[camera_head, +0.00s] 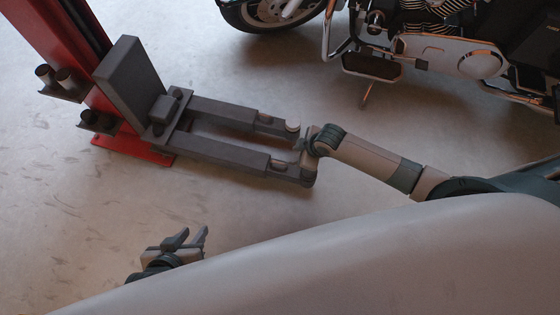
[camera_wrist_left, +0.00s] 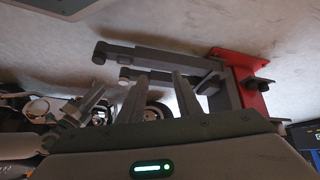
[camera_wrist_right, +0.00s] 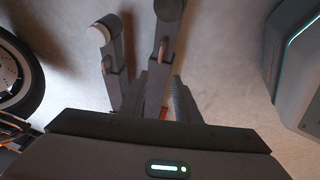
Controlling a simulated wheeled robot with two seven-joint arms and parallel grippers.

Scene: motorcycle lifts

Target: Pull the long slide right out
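Two grey lift arms reach out from the red column. The near arm's slide (camera_head: 291,172) ends further out than the far arm's slide (camera_head: 275,125); each has a round pad at its end. Both slides also show in the left wrist view, near (camera_wrist_left: 112,50) and far (camera_wrist_left: 138,74). My right gripper (camera_head: 303,155) is at the ends of the arms. In the right wrist view its fingers (camera_wrist_right: 158,78) stand apart, with one slide (camera_wrist_right: 163,45) running between or just beyond them; contact is unclear. My left gripper (camera_head: 190,236) is open and empty, well short of the arms.
The red column (camera_head: 72,55) with its base plate (camera_head: 130,150) stands at the upper left. A motorcycle (camera_head: 440,45) stands behind my right arm. The floor between my left gripper and the near lift arm is clear.

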